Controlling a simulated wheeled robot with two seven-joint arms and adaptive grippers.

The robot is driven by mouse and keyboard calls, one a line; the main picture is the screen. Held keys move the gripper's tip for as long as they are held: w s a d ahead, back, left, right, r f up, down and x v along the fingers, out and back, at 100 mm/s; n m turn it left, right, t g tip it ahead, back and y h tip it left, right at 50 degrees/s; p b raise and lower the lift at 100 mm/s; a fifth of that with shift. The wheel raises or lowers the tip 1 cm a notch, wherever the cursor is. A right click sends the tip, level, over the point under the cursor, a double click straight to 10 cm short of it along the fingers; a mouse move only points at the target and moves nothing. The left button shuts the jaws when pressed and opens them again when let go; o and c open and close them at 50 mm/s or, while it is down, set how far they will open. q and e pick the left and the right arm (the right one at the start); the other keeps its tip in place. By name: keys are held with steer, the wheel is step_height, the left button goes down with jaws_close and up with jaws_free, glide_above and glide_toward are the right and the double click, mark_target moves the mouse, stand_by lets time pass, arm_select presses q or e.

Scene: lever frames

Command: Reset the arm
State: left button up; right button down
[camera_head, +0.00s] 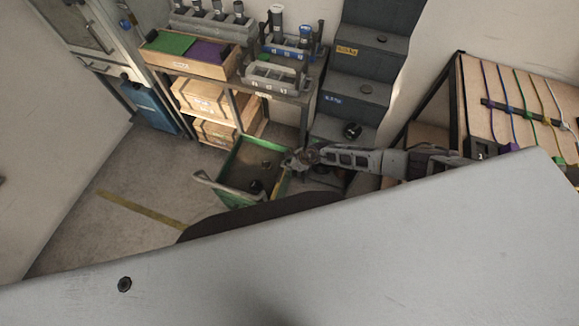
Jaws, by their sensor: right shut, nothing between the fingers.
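My right arm reaches in from the right, and my right gripper (296,161) is at its left end. The gripper is shut and empty, over the right edge of a green-rimmed crate (229,163) that stands low near the floor. It looks small here, and I cannot tell whether it touches the crate. A small dark round thing (256,187) lies in the crate. My left gripper is not in view.
A shelf unit behind holds a wooden box with green and purple contents (190,52), grey racks (274,76) and wooden crates (202,97). Dark stepped blocks (357,94) stand behind my arm. A cable board (505,95) is at right. The floor at left is clear.

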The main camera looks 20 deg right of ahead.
steer(key=shift+w+a+r, duration=0.1)
steer(key=shift+r, duration=0.3)
steer(key=shift+a, duration=0.1)
stand_by(0.4)
steer(key=s+d+f+m+t+h, duration=0.1)
steer(key=s+d+f+m, duration=0.35)
steer(key=m, duration=0.65)
steer(key=s+d+f+m+t+h, duration=0.1)
steer(key=s+d+f+m+h, duration=0.1)
steer(key=s+f+m, duration=0.65)
steer(key=s+d+f+m+t+h, duration=0.1)
steer(key=s+d+f+m, duration=0.25)
steer(key=m, duration=0.85)
steer(key=s+d+f+m+g, duration=0.1)
steer(key=s+m, duration=0.3)
steer(key=s, duration=0.5)
steer(key=s+d+f+m+g+h, duration=0.1)
steer(key=s+f+m+g, duration=0.2)
steer(key=s, duration=0.7)
steer(key=s+d+f+m+g, duration=0.1)
steer(key=s+f+m, duration=0.1)
steer(key=s+m, duration=0.4)
steer(key=s, duration=0.4)
steer(key=shift+d+f+g+h, duration=0.3)
steer(key=shift+d+f+g, duration=0.05)
steer(key=shift+d+g, duration=0.05)
